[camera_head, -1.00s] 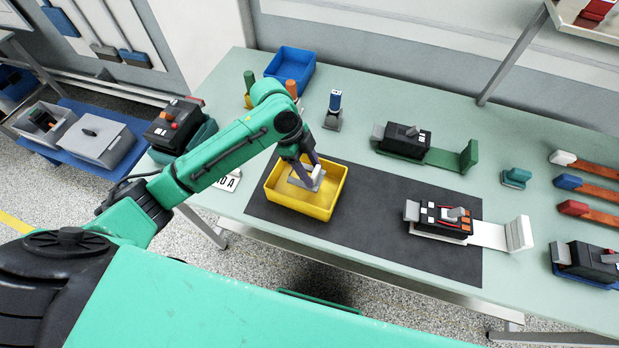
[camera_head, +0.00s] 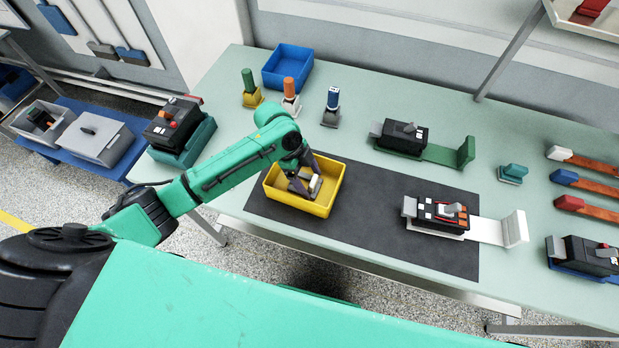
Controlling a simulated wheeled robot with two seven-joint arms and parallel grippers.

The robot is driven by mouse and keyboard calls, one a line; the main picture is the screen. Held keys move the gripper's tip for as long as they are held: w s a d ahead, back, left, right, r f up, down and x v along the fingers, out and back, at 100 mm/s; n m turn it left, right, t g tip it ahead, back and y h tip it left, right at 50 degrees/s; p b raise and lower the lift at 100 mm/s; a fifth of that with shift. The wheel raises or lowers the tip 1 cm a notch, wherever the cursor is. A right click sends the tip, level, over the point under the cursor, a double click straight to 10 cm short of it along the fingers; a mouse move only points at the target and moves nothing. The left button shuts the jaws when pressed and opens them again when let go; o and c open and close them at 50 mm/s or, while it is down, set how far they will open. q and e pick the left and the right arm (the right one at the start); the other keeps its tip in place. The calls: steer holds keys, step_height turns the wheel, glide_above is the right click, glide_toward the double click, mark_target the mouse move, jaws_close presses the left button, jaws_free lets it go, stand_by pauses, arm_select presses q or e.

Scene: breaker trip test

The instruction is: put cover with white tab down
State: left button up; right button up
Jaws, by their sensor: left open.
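A small grey piece with a pale, whitish tab (camera_head: 315,186), which looks like the cover, lies in the yellow bin (camera_head: 317,208) on the dark mat. My left gripper (camera_head: 304,185) reaches down into the bin from above, its jaws open at the piece. The fingers partly hide the piece, so I cannot tell whether they touch it. A black breaker (camera_head: 440,215) with a grey lever sits on the mat to the right, on a white base (camera_head: 490,232) with an upright white end plate. My right gripper is not in view.
Behind the bin stand a blue bin (camera_head: 289,70) and several small handled tools, one with a blue top (camera_head: 332,100). A breaker on a green base (camera_head: 405,138) is at the back. The dark mat (camera_head: 370,225) is bare between yellow bin and breaker.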

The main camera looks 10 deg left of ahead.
arm_select(q)
steer(key=shift+r, duration=0.2)
steer(key=b+v, duration=0.1)
steer(key=v, duration=1.1)
steer(key=shift+b, duration=0.3)
steer(key=shift+f, duration=0.1)
